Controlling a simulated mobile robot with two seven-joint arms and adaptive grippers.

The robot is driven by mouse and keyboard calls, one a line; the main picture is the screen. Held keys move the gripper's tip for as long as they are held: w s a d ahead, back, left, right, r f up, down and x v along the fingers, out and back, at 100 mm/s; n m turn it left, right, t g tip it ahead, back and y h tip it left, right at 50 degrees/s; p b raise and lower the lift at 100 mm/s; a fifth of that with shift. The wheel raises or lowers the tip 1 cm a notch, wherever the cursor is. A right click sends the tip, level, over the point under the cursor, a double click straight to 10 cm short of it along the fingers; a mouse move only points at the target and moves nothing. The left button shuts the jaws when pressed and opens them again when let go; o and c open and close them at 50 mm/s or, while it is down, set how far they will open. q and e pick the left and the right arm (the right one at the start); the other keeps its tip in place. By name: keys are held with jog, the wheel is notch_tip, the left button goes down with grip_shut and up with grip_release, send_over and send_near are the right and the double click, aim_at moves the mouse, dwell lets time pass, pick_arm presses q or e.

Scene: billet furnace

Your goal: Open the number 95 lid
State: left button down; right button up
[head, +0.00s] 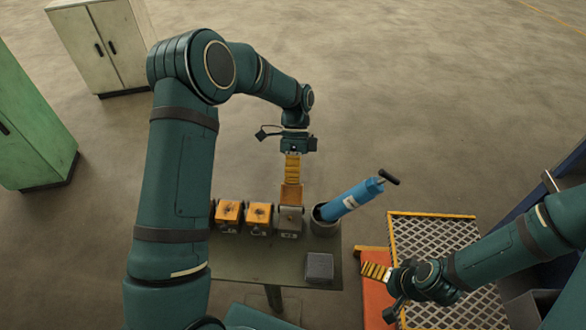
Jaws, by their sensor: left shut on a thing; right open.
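Three small boxes stand in a row on the table (240,262). The left box (228,213) and the middle box (258,216) have orange tops with dark marks. The right box (289,221) looks grey, and an orange lid-like plate (291,195) rises at its far side. The numbers are too small to read, so I cannot tell which is 95. My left gripper (292,181) points down with its yellow fingers shut on the top of that orange plate. My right gripper (376,271) is open and empty, low to the right of the table.
A blue cylinder with a black handle (348,202) leans in a grey pot (323,224) right of the boxes. A grey block (319,267) lies nearer me. An orange surface (372,300) and yellow-framed mesh (432,236) are at right. Cabinets stand at left; the floor beyond is clear.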

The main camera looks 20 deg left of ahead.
pick_arm(q)
jog(key=shift+w+f+g, duration=0.2)
jog(key=shift+w+g, duration=0.1)
jog(key=shift+g, duration=0.3)
jog(key=c, duration=0.9)
grip_release()
jog(key=v, duration=1.2)
jog(key=shift+a, duration=0.15)
jog(key=shift+f, duration=0.1)
